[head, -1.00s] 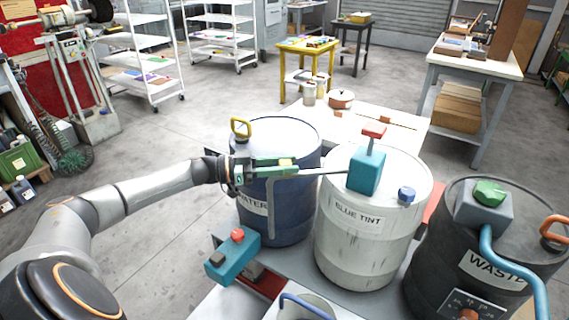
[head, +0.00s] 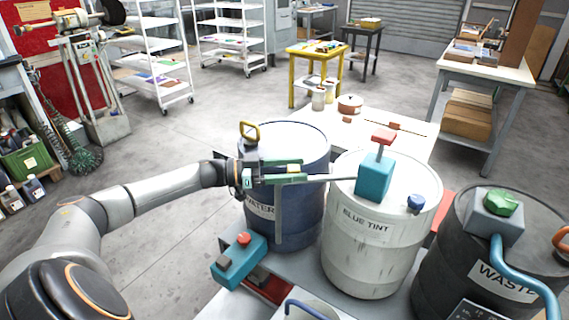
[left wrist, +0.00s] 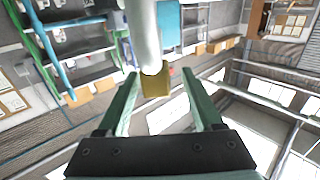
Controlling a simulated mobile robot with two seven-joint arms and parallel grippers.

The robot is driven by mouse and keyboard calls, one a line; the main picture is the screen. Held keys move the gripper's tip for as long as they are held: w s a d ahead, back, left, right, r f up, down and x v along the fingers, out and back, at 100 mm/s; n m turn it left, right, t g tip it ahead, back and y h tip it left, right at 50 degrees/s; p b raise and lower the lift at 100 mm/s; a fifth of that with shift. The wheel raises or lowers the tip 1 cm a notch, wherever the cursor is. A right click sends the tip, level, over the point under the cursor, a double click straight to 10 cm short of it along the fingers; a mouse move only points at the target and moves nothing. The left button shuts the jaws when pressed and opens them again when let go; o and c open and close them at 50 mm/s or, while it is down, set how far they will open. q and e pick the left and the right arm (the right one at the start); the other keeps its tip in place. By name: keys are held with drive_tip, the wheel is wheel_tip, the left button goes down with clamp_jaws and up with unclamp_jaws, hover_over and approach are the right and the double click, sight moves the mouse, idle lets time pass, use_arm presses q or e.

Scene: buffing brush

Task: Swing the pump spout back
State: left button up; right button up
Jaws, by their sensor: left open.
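The teal pump (head: 374,178) with a red handle (head: 384,137) stands on the white BLUE TINT drum (head: 372,235). Its grey spout (head: 279,215) reaches left from the pump and bends down in front of the blue WATER drum (head: 300,150). My left gripper (head: 300,174) is open at the spout's outer part, above the WATER drum's front edge. I cannot tell whether a finger touches the spout. My right gripper is out of view.
A black WASTE drum (head: 455,250) with a blue hose (head: 520,270) stands at right. A teal control box with a red button (head: 240,262) sits below my left arm. A pale table (head: 395,140) stands behind the drums.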

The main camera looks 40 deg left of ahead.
use_arm(q)
drive_tip(key=v, duration=1.2)
drive_tip(key=shift+a+r, duration=0.15)
drive_tip(key=shift+s, duration=0.15)
